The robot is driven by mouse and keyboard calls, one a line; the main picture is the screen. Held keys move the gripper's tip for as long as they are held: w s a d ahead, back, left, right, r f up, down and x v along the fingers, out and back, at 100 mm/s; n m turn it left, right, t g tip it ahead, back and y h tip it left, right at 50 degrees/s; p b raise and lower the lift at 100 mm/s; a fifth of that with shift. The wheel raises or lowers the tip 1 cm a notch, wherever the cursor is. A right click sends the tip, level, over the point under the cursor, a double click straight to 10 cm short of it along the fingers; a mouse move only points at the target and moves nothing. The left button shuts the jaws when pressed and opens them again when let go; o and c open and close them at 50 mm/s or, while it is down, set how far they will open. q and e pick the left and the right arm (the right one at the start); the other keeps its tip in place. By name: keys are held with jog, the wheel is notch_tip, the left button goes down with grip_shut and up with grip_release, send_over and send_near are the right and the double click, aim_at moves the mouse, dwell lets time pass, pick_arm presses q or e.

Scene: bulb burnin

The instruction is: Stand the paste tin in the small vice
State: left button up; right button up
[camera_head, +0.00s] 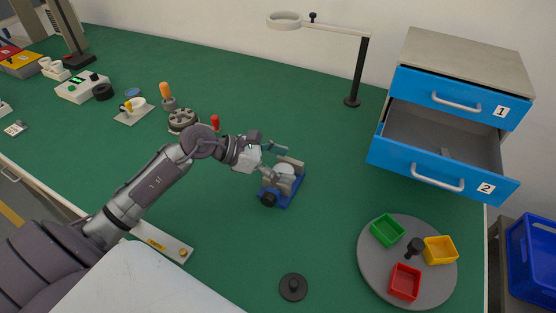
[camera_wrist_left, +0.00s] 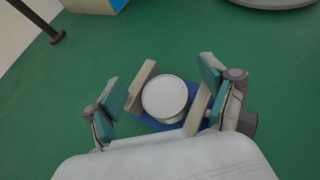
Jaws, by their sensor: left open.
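The paste tin (camera_wrist_left: 165,97), a round tin with a pale lid, stands upright in the small vice, between its two beige jaws. The small vice (camera_head: 284,190) has a blue base and a black knob, and sits on the green bench top. In the left wrist view the vice's left jaw (camera_wrist_left: 141,84) shows beside the tin. My left gripper (camera_wrist_left: 157,98) is open, with its teal fingertips apart on either side of the vice jaws and the tin. I cannot tell whether the vice jaws press on the tin. My right gripper is not in view.
A grey turntable (camera_head: 375,275) with green, yellow and red trays stands at the front right. A blue drawer unit (camera_head: 448,85) has drawer 2 pulled open. A lamp post (camera_head: 358,75) stands behind. A black disc (camera_head: 293,287) lies in front; bench around the vice is clear.

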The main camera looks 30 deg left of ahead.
pick_arm(q)
jog(key=v, duration=1.2)
